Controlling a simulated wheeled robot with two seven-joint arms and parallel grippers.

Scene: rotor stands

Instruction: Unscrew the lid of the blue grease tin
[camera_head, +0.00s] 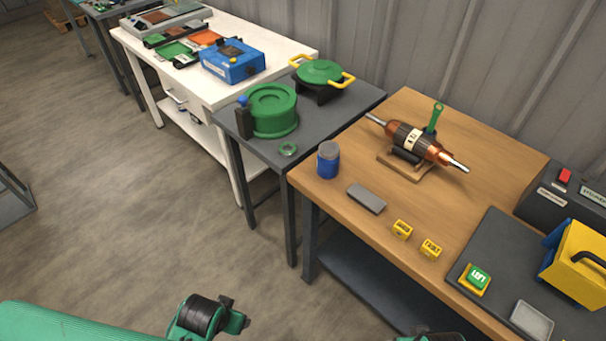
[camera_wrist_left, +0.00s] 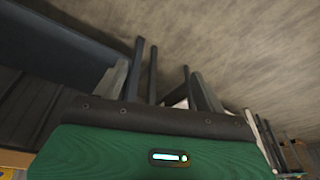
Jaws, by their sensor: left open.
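The blue grease tin (camera_head: 328,166) stands upright at the near left corner of the wooden bench, with its grey lid (camera_head: 329,150) on top. Nothing touches the tin. My left arm comes in at the bottom left of the head view, well short of the bench and the tin. The left gripper (camera_wrist_left: 167,80) shows in the left wrist view with its fingers apart and nothing between them. The tin cannot be made out in the left wrist view. Only a sliver of my right arm shows at the bottom edge of the head view; its gripper is out of sight.
On the wooden bench (camera_head: 470,190), a grey block (camera_head: 367,198) lies near the tin, with a copper rotor (camera_head: 415,142) on a stand behind. Yellow blocks (camera_head: 402,230) sit nearer. Floor in front is clear.

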